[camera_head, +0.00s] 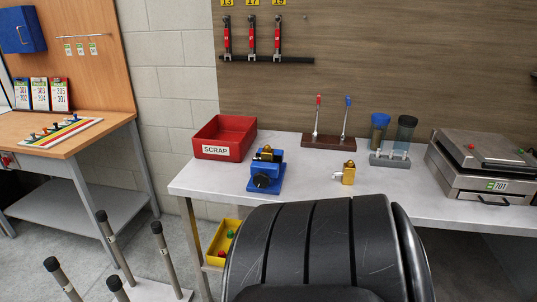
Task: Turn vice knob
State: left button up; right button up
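A small blue vice (278,180) stands on the white worktop, left of the middle of the picture. A dark round knob (262,181) is on its front side. A brass-coloured piece (268,154) shows at the top of the vice, by the jaws; I cannot tell how tightly it is held. Neither of my grippers is in view.
A red SCRAP bin (224,137) stands behind the vice. A brass fitting (348,173) and a lever stand (328,142) are to its right.

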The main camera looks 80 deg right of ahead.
aim_at(261, 180)
jog(key=z, duration=2.4)
jog(key=k+l, duration=0.05)
